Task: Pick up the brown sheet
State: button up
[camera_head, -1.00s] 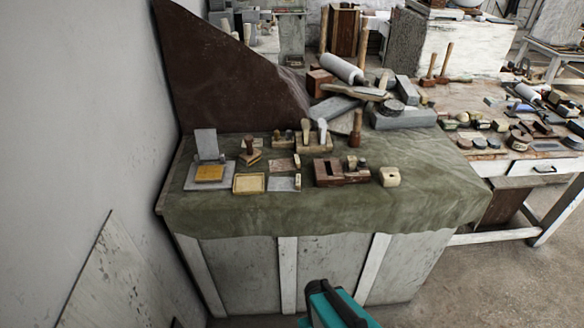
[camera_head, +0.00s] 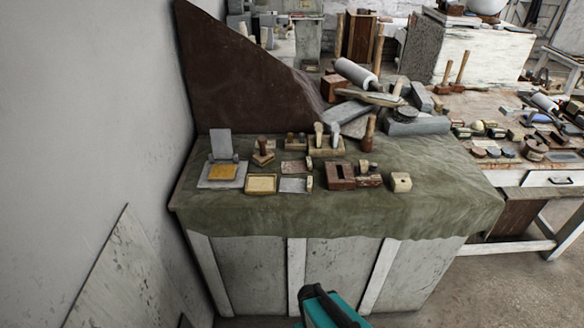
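A large dark brown sheet (camera_head: 240,85) stands upright at the back left of the cloth-covered table. It leans near the grey wall, and its top edge slopes down to the right. Its lower right end lies behind a heap of tools and grey blocks. My gripper is not in view. Only a teal and black part of my own body shows at the bottom middle.
A second workbench (camera_head: 505,165) stands at the right. A pale board (camera_head: 125,270) leans on the left wall.

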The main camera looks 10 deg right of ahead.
aim_at(296, 167)
jog(key=z, duration=0.35)
jog(key=k, duration=0.2)
jog(key=u, duration=3.45)
jog(key=k, duration=0.6)
jog(key=z, duration=0.15)
